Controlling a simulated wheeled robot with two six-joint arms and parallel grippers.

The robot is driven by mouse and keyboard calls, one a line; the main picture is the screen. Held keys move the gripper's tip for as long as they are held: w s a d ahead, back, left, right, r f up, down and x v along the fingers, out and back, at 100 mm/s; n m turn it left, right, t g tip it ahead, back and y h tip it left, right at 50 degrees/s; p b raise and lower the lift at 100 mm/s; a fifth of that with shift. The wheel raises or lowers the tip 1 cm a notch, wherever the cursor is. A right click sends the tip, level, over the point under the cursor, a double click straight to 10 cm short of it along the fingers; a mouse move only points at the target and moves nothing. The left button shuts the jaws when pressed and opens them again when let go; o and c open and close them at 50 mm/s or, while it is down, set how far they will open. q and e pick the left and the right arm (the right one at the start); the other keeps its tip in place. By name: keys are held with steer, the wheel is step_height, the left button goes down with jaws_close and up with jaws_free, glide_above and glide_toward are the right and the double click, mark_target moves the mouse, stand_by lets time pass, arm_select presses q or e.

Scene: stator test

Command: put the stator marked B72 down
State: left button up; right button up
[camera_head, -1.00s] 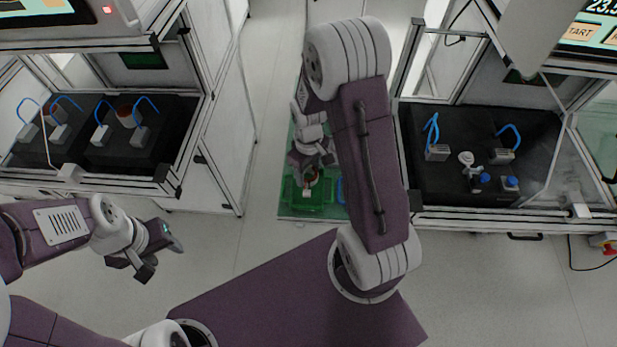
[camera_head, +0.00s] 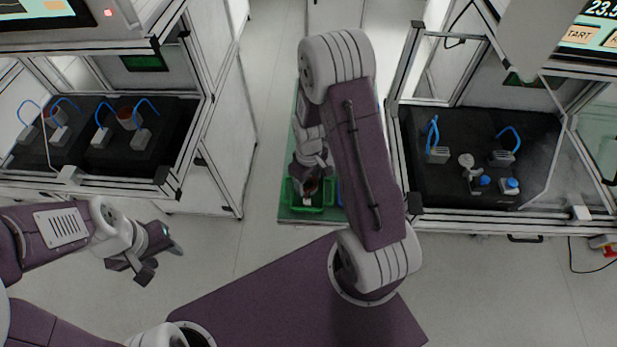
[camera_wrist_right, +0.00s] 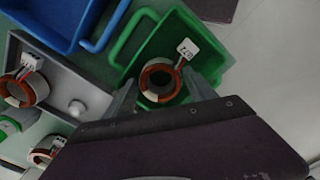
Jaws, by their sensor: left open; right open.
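A copper-wound stator ring (camera_wrist_right: 160,80) with a white tag (camera_wrist_right: 187,48) is in the green bin (camera_wrist_right: 137,37) in the right wrist view. The tag's marking is too small to read surely. My right gripper (camera_wrist_right: 163,94) is open, with one finger on each side of the ring and a visible gap to it. In the head view, my right gripper (camera_head: 310,186) is over the green bin (camera_head: 323,209), partly hiding the stator. My left gripper (camera_head: 162,261) is open and empty over the floor at the left.
A blue bin (camera_wrist_right: 62,22) adjoins the green one. A grey tray (camera_wrist_right: 75,85) beside them holds another tagged stator (camera_wrist_right: 27,90), and one more stator (camera_wrist_right: 42,152) lies near. Test stations with black platforms (camera_head: 180,135) (camera_head: 425,185) stand left and right.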

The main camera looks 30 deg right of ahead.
step_height(320, 180, up, 12)
steer(key=s+a+m+t, duration=0.1)
steer(key=s+a+m, duration=0.3)
steer(key=s, duration=0.4)
steer(key=shift+s+a+r+m, duration=0.15)
steer(key=shift+a+r+m, duration=0.15)
steer(key=shift+a+r, duration=0.1)
